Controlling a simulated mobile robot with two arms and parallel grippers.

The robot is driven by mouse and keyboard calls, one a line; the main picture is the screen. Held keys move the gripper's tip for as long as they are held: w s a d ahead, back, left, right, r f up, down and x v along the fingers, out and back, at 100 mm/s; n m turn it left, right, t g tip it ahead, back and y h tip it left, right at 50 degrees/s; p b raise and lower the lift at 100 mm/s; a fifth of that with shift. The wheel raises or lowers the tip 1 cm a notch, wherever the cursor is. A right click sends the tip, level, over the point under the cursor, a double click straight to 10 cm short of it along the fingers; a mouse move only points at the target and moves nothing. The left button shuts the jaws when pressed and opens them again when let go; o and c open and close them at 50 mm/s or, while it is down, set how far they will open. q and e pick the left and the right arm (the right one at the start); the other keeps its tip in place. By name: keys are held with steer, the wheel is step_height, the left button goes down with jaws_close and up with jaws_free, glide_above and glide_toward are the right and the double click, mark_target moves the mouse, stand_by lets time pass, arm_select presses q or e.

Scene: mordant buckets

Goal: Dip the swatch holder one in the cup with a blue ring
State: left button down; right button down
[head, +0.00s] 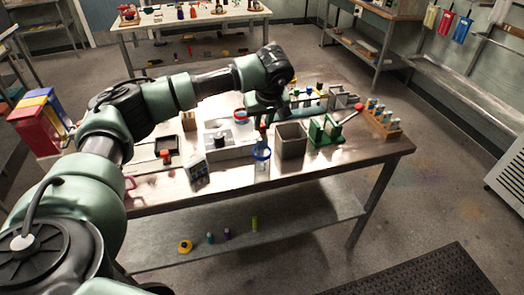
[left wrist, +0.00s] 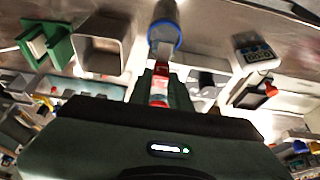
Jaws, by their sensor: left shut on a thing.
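The cup with a blue ring (head: 261,166) stands upright near the front edge of the table; it also shows at the top of the left wrist view (left wrist: 164,14). My left gripper (head: 262,118) is above it, pointing down. The gripper, also in the left wrist view (left wrist: 159,88), is shut on a red piece (left wrist: 160,84), which I take to be swatch holder one. The holder's far end is close to the cup's ring. I cannot tell whether its tip is inside the cup. My right gripper is in neither view.
A grey square bin (head: 291,144) stands just right of the cup, with a green rack (head: 326,130) beyond it. A small display device (head: 196,171) is left of the cup. A wooden vial rack (head: 383,124) is at the right end. The table's front edge is close.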

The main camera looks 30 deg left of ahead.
arm_select(q)
steer(key=shift+r, duration=0.1)
steer(key=shift+r+p, duration=1.05)
steer(key=shift+r, duration=0.45)
steer(key=shift+f, duration=0.1)
